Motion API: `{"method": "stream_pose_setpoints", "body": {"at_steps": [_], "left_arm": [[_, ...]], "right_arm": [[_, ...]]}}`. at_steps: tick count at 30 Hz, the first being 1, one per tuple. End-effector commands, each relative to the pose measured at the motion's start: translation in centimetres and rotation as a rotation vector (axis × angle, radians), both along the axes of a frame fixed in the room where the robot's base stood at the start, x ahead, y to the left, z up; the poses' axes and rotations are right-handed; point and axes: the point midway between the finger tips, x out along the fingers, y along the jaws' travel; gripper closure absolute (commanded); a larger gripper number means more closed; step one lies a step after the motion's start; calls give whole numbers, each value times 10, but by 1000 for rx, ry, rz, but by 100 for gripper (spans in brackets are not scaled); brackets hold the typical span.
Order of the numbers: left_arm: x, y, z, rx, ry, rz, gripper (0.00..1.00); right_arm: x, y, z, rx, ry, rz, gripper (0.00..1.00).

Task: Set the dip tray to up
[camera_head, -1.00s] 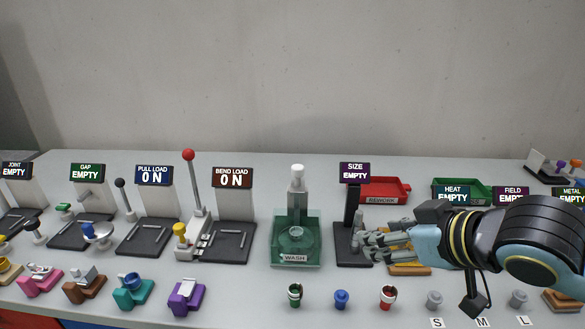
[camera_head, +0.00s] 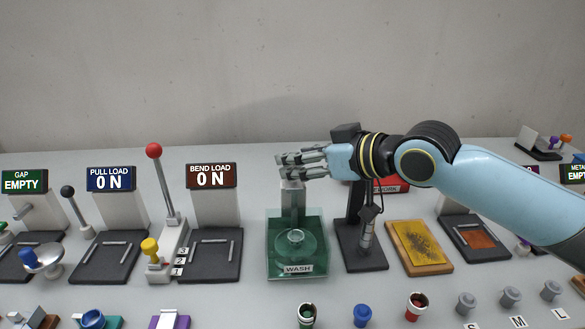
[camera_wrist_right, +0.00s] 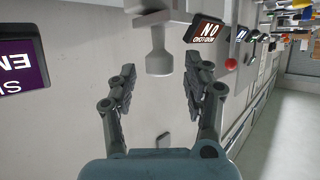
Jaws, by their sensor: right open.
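The green see-through WASH tank (camera_head: 275,264) stands in the middle of the table, with a round dish (camera_head: 296,240) low inside it. A grey-white post (camera_head: 292,198) rises at its back. The post's top is hidden behind my right gripper (camera_head: 284,167) in the head view. That gripper is open, its fingers pointing left at the height of the post's top. In the right wrist view, a pale knob-ended handle (camera_wrist_right: 158,52) lies ahead, between the lines of the open fingers (camera_wrist_right: 162,82). I cannot tell contact; no grip on it shows. My left gripper is out of view.
Right of the tank stands a black SIZE post (camera_head: 355,215) on a dark base, under my right arm. A yellow pad (camera_head: 418,245) lies farther right. The BEND LOAD station (camera_head: 212,250) and its red-knobbed lever (camera_head: 154,151) are at left. Several small cups line the front.

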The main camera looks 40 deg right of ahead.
Motion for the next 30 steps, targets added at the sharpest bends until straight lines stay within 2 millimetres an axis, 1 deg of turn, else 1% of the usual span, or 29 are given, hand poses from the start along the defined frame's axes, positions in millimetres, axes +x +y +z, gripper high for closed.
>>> {"method": "stream_pose_setpoints", "body": {"at_steps": [1,3,5,8,14,15,19,26,27,30], "left_arm": [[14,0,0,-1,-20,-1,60],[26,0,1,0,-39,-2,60],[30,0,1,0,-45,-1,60],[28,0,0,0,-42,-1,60],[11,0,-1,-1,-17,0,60],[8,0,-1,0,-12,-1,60],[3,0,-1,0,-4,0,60],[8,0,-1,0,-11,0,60],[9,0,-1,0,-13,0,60],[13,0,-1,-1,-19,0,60]], "right_arm": [[7,1,-3,3,0,-4,50],[14,2,-5,2,-1,-4,50],[17,3,-7,0,1,-2,50],[20,4,-8,-1,2,-1,50],[20,4,-9,-2,3,-1,50],[20,4,-9,-3,2,0,51],[20,4,-9,-3,2,0,68],[20,4,-9,-3,1,-1,98],[20,4,-9,-3,1,-1,100],[20,4,-9,-3,1,-1,100]]}}
